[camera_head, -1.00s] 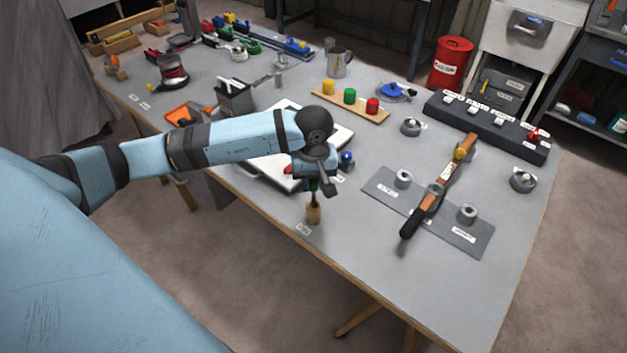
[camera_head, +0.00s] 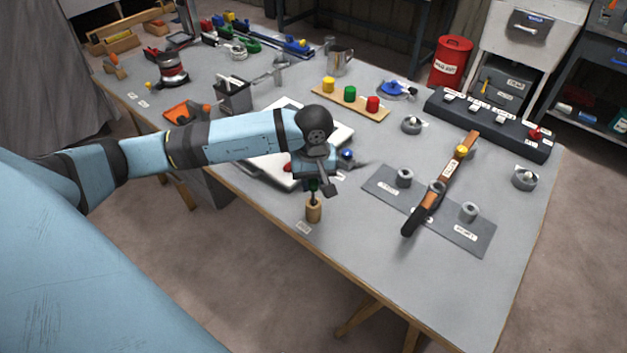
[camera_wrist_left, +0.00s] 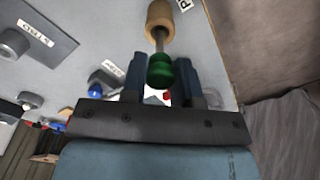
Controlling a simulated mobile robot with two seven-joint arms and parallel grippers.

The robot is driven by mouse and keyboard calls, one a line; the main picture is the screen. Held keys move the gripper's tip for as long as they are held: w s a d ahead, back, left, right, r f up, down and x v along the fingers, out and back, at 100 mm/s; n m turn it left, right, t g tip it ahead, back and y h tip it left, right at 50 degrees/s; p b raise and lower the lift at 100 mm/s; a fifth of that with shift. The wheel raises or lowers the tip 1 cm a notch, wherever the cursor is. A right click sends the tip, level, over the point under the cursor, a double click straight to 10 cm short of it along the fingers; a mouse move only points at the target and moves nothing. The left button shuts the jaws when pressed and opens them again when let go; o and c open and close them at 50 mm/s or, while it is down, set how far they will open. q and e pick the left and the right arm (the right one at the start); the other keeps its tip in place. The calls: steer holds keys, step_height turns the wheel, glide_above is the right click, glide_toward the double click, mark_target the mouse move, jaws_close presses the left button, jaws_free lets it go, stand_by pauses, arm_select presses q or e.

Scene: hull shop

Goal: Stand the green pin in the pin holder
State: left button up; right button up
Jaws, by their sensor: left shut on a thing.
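My left gripper (camera_head: 315,184) is shut on the green pin (camera_head: 313,186), just above the near edge of the bench. In the left wrist view the green pin's rounded head (camera_wrist_left: 160,72) sits between the two blue-grey fingers. Its thin grey shaft runs from the head to a wooden cylinder, which looks like the pin holder (camera_wrist_left: 160,16). In the head view the pin holder (camera_head: 314,212) stands upright directly below the gripper. The shaft tip meets the holder's top; how deep it sits inside I cannot tell. My right gripper is out of view.
A white board (camera_head: 262,170) lies behind the gripper, with a blue knob (camera_head: 347,155) close by. A grey mat (camera_head: 465,232) with metal rings and a wooden-bodied tool (camera_head: 452,172) lies right. A wooden strip (camera_head: 322,93) holds coloured pegs.

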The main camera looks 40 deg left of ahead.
mark_target(313, 203)
arm_select(q)
steer(key=shift+f+b, duration=1.1)
steer(key=shift+f, duration=0.05)
stand_by(0.6)
steer(key=shift+f, duration=0.15)
steer(key=shift+f+b, duration=0.7)
steer(key=shift+b, duration=0.2)
steer(key=shift+f, duration=0.2)
steer(key=shift+f+b, duration=0.35)
steer(key=shift+b, duration=0.25)
steer(key=shift+f, duration=0.2)
steer(key=o, duration=1.4)
